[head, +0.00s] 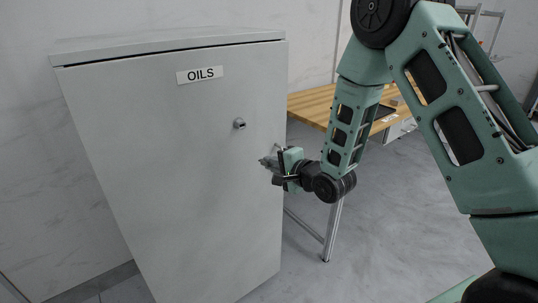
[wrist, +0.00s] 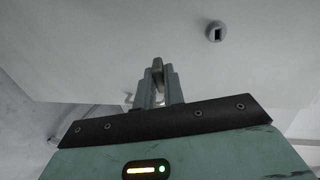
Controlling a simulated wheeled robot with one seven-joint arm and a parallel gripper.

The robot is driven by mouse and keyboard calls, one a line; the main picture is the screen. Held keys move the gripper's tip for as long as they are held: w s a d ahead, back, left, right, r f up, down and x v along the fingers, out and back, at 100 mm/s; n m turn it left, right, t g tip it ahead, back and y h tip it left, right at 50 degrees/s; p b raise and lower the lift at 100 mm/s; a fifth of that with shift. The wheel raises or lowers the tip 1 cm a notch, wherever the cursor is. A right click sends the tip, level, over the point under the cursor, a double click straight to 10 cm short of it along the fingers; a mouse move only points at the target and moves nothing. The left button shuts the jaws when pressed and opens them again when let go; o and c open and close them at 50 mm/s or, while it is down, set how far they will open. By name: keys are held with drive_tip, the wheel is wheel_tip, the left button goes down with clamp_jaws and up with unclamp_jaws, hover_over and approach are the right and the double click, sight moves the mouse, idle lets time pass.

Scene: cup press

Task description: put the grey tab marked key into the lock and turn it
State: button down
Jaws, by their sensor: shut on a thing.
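The lock (head: 239,124) is a small round grey metal fitting on the front of a light grey cabinet (head: 150,160) labelled OILS. In the wrist view the lock (wrist: 215,32) shows a dark upright slot and sits up and to the right of my fingers. My gripper (head: 268,162) is in front of the cabinet's right part, below and right of the lock. In the wrist view my gripper (wrist: 158,82) is shut on the grey tab (wrist: 157,65), whose end sticks out between the fingertips. The tab is apart from the lock. Its marking cannot be read.
A wooden-topped table (head: 310,104) with metal legs stands behind and right of the cabinet. A dark flat item (head: 383,112) lies on it. The cabinet front around the lock is flat and clear. Grey floor is open on the right.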

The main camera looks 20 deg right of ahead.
sight(269, 165)
drive_tip(key=r+t, duration=0.1)
drive_tip(key=r, duration=0.1)
drive_tip(key=r+t+b, duration=0.1)
drive_tip(key=r, duration=0.1)
drive_tip(key=a+r+t+b, duration=0.1)
drive_tip(key=r, duration=0.2)
drive_tip(key=shift+r+m, duration=0.1)
drive_tip(key=shift+m, duration=0.3)
drive_tip(key=shift+s+b, duration=0.1)
drive_tip(key=shift+b, duration=0.25)
drive_tip(key=shift+x, duration=2.9)
drive_tip(key=shift+b, duration=0.55)
drive_tip(key=shift+x, duration=1.65)
drive_tip(key=c, duration=1.4)
unclamp_jaws()
